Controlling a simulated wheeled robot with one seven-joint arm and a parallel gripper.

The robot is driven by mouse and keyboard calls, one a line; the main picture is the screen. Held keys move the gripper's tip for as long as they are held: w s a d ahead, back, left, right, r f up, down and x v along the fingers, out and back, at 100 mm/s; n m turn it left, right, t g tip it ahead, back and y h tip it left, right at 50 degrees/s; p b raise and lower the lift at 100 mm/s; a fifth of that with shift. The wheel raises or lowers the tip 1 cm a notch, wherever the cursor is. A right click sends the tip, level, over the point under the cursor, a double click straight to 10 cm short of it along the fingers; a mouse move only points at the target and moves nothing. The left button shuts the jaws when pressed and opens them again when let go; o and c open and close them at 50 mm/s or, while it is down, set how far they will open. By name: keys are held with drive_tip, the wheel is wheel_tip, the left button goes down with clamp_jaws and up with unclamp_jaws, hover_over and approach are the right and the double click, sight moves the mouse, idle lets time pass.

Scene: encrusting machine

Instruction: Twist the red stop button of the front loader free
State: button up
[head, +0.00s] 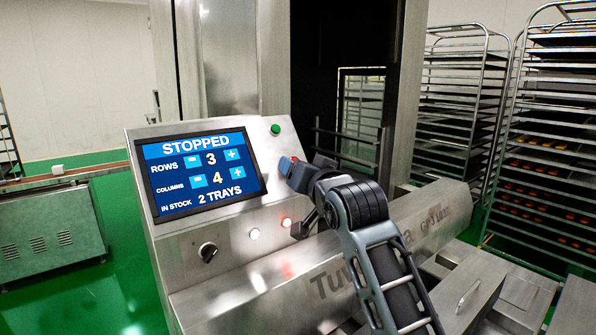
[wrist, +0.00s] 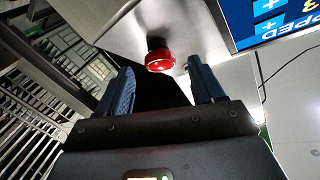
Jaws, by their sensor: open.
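The red stop button (wrist: 159,61) shows in the wrist view as a round red mushroom head on a dark collar, set on the steel panel. My gripper (wrist: 161,68) is open, with one blue finger on each side below the button; the button appears in line with the gap. I cannot tell whether either finger touches it. In the head view my gripper (head: 289,167) is at the right side of the control panel, and only a small bit of red (head: 294,159) shows by its fingers. The front loader's screen (head: 203,173) reads STOPPED, rows 3, columns 4, in stock 2 trays.
A green button (head: 275,129) is above my gripper on the panel. Tray racks (head: 545,150) stand at the right. Green floor is open at the left.

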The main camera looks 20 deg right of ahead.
drive_tip(key=shift+s+r+b, duration=0.1)
drive_tip(key=shift+s+b, duration=0.35)
drive_tip(key=shift+s, duration=2.2)
drive_tip(key=s+a+f+n+g, duration=0.1)
drive_tip(key=s+f, duration=2.3)
drive_tip(key=s, duration=0.1)
drive_tip(key=s+d+r+n+g, duration=0.1)
drive_tip(key=s+r+n, duration=0.1)
drive_tip(key=s, duration=2.6)
drive_tip(key=shift+d+n+g, duration=0.2)
drive_tip(key=shift+n+g, duration=0.1)
drive_tip(key=shift+n, duration=0.5)
